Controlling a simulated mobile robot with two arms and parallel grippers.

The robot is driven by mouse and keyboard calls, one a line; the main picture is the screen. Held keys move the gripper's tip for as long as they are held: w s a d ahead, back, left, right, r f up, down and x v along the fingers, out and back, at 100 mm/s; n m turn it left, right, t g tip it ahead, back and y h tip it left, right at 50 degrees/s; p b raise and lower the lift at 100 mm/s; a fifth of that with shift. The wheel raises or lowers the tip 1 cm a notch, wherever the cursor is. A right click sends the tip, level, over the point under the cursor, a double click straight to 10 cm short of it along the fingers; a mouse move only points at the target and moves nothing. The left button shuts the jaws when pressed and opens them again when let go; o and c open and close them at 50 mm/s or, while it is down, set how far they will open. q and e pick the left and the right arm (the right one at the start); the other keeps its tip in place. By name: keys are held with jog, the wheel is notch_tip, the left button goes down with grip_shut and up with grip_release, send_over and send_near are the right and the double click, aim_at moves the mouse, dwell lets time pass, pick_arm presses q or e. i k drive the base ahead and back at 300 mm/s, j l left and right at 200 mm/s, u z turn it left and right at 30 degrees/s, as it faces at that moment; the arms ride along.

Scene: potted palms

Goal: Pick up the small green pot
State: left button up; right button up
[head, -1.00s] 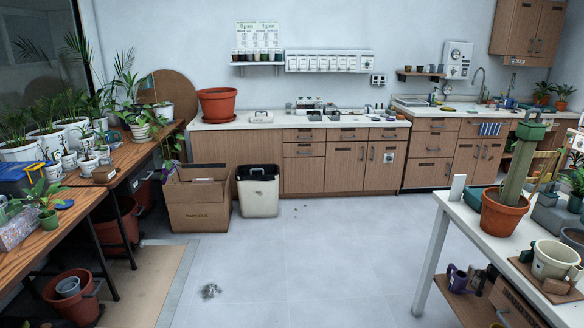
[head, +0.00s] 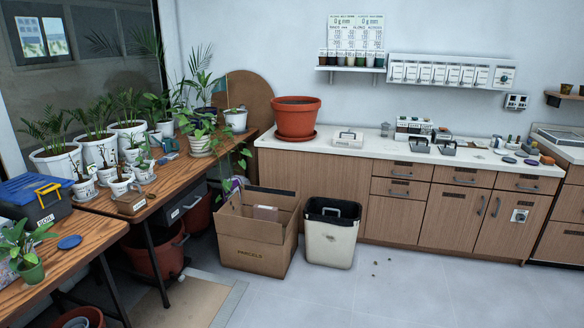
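A small green pot (head: 32,271) with a leafy plant in it stands on the near wooden table (head: 62,262) at the lower left of the head view. It is upright, close to the table's front edge, and nothing holds it. A round blue saucer (head: 69,242) lies just right of the plant. Neither of my grippers shows in the view.
Several white potted plants crowd the far wooden table. A cardboard box (head: 252,246) and a white bin (head: 330,243) stand before the counter. The grey floor (head: 400,300) is mostly open at right.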

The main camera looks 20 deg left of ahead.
aim_at(35, 276)
jog(key=i+u, duration=0.35)
jog(key=i+l+u, duration=0.15)
jog(key=i+u, duration=0.15)
jog(key=i, duration=0.25)
jog(key=i+l+u, duration=0.35)
jog(key=i+j, duration=0.1)
